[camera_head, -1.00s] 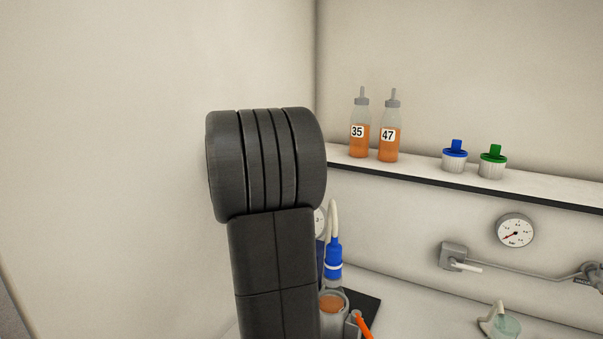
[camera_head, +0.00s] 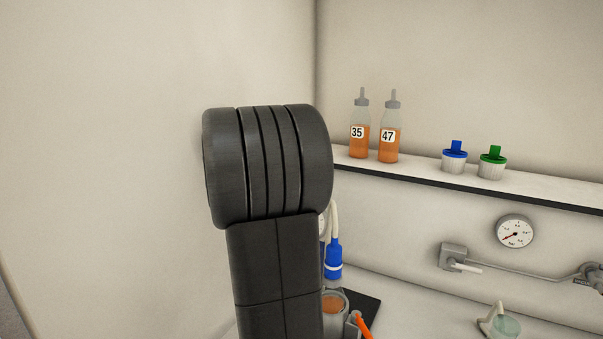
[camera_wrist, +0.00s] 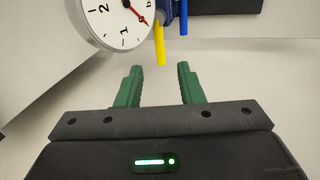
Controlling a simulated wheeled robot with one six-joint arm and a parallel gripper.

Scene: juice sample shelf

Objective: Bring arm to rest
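My gripper (camera_wrist: 161,82) shows in the wrist view with its two green fingers apart and nothing between them. It is open, and a pale surface lies beyond the fingertips. In the head view my dark arm stands upright in the left middle and hides what is behind it; the gripper itself does not show there.
A shelf (camera_head: 560,197) holds bottle 35 (camera_head: 359,143), bottle 47 (camera_head: 389,147), a blue-topped cap (camera_head: 454,163) and a green-topped cap (camera_head: 492,166). A gauge (camera_head: 515,232) and valve (camera_head: 453,257) are below. A dial (camera_wrist: 109,20) and a yellow handle (camera_wrist: 160,45) are near the fingertips.

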